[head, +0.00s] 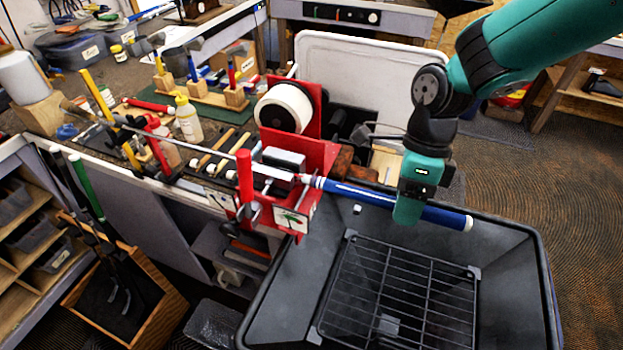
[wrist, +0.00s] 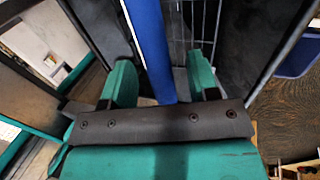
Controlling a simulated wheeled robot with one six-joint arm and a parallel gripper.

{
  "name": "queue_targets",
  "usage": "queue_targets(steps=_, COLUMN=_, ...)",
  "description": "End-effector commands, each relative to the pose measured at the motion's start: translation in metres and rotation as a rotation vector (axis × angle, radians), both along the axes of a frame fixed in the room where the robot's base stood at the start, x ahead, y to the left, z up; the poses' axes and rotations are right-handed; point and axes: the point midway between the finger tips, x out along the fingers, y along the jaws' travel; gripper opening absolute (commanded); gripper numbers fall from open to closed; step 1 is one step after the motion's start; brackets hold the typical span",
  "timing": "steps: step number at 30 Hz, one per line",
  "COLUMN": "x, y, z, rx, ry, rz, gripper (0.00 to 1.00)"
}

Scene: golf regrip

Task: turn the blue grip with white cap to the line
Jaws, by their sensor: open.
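The blue grip (head: 350,192) is on a club shaft (head: 200,142) that is held in the red clamp stand (head: 318,158). The grip reaches out to the right over the black tub, ending in a white cap (head: 467,223). My gripper (head: 408,212) is at the middle of the grip and hides part of it in the head view. In the wrist view my gripper (wrist: 163,66) is open, with a green finger on each side of the blue grip (wrist: 152,45). Gaps show between the grip and both fingers. I cannot make out an alignment line.
The black tub (head: 540,270) with a wire rack (head: 395,285) lies below the grip. A white tape roll (head: 283,108) is on the red stand. The workbench (head: 90,150) to the left is crowded with tools and bottles. A wooden box of clubs (head: 165,310) stands at lower left.

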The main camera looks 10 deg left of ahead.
Motion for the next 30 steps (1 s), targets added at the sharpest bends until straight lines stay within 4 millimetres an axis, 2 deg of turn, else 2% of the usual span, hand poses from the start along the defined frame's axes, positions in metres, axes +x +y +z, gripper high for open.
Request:
queue_targets(steps=5, x=0.014, y=-0.002, z=0.033, rx=0.004, ry=-0.008, rz=-0.001, gripper=0.55)
queue_targets(steps=12, x=0.035, y=-0.007, z=0.093, rx=0.003, ry=-0.006, rz=0.0, gripper=0.55)
queue_targets(steps=18, x=0.048, y=-0.01, z=0.135, rx=0.002, ry=-0.003, rz=0.0, gripper=0.55)
queue_targets(steps=24, x=0.054, y=-0.011, z=0.152, rx=0.0, ry=0.0, rz=0.0, gripper=0.55)
queue_targets(steps=30, x=0.055, y=-0.011, z=0.153, rx=-0.001, ry=0.0, rz=0.001, gripper=0.55)
